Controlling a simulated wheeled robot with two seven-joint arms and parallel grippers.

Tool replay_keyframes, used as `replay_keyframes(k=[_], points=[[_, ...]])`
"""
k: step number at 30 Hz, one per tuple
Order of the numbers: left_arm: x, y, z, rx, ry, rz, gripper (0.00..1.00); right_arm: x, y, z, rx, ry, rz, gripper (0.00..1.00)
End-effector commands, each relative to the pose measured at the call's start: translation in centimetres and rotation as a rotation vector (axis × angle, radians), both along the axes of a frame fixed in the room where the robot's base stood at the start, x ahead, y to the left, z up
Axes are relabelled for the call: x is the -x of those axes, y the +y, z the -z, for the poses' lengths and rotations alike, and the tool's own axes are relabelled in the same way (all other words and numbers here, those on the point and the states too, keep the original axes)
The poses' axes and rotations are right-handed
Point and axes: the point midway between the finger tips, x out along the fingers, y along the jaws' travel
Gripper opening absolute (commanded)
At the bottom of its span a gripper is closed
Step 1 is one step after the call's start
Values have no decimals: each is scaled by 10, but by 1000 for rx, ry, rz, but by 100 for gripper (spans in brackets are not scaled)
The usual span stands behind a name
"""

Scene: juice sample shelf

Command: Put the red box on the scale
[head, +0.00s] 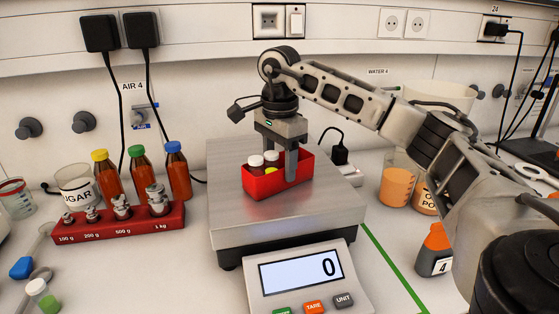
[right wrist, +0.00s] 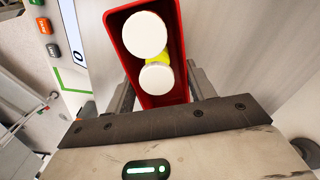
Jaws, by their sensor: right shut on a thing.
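The red box (head: 262,188) is in the middle of the head view, over the metal plate of the scale (head: 230,225). It holds white-capped items and a yellow one. The scale's display (head: 301,271) reads 0. My right gripper (head: 280,165) points down at the box and is shut on it. In the right wrist view the red box (right wrist: 176,92) lies between the fingers, with two white caps and a yellow item inside. I cannot tell whether the box's underside touches the plate. My left gripper is not in view.
A red weight rack (head: 120,230) with metal weights stands left of the scale. Several coloured-cap bottles (head: 140,172) and a sugar beaker (head: 77,185) are behind it. An orange-capped bottle (head: 435,250) and orange cup (head: 396,187) stand at right. The plate's left part is clear.

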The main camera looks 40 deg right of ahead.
Motion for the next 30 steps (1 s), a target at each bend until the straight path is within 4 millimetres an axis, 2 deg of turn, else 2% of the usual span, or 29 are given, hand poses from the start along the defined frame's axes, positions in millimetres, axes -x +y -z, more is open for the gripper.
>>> replay_keyframes(k=[1,2,3,4,12,17,20,27,30], points=[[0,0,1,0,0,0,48,0,0,2,0,-1,0,28],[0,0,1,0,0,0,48,0,0,2,0,0,0,60],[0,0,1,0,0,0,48,0,0,2,0,0,0,71],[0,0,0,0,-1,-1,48,0,0,2,0,0,0,76],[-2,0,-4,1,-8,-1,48,0,0,1,0,0,0,76],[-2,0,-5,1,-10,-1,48,-1,0,-11,-1,-1,0,76],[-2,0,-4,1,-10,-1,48,-1,1,-30,-1,-5,0,76],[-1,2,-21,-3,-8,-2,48,0,0,-91,0,-4,1,76],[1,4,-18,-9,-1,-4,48,0,0,-105,0,-3,0,76]])
